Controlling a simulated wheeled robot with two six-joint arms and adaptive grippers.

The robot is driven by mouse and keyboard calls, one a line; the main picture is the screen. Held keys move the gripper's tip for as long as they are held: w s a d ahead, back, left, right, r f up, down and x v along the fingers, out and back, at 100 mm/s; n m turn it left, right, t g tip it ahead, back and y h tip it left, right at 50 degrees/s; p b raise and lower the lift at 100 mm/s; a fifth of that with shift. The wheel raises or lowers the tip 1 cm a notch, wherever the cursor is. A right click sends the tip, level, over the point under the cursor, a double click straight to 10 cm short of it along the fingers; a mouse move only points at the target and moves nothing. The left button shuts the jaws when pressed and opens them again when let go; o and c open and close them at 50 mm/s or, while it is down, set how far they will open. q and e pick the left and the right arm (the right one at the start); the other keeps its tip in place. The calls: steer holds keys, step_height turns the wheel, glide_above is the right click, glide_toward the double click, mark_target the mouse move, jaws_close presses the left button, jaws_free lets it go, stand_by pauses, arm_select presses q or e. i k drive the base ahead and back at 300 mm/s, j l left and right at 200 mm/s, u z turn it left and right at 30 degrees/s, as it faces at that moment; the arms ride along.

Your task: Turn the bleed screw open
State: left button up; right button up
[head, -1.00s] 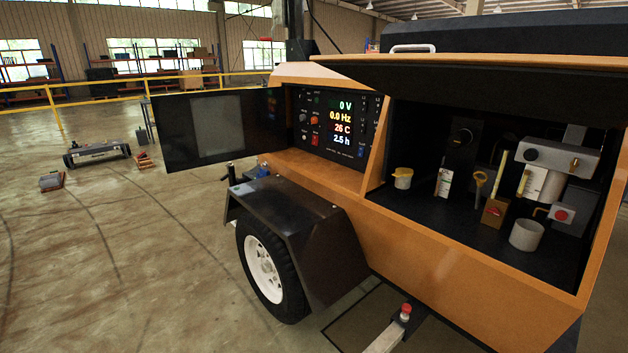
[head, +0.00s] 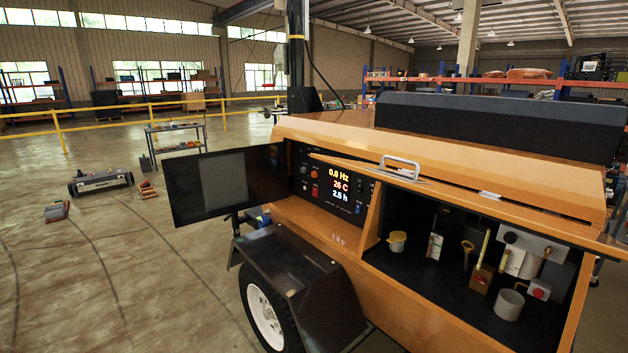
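The open engine bay (head: 400,286) of the orange trailer is at the right of the head view. Inside, a light grey filter head (head: 520,240) sits at the upper right, partly under the raised hood. A small brass-coloured fitting (head: 547,253) on it may be the bleed screw; it is too small to tell its position. A white cylinder hangs below the head. A grey cup (head: 508,304) stands on the bay floor in front. Neither of my grippers is in view.
The raised hood (head: 470,185) with its handle (head: 401,167) overhangs the bay. A yellow-capped pot (head: 397,241), a yellow dipstick handle (head: 467,247) and a red button box (head: 539,290) are inside. The open panel door (head: 225,185) and fender (head: 285,270) stand left.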

mark_target(548, 250)
steer(key=z, duration=1.35)
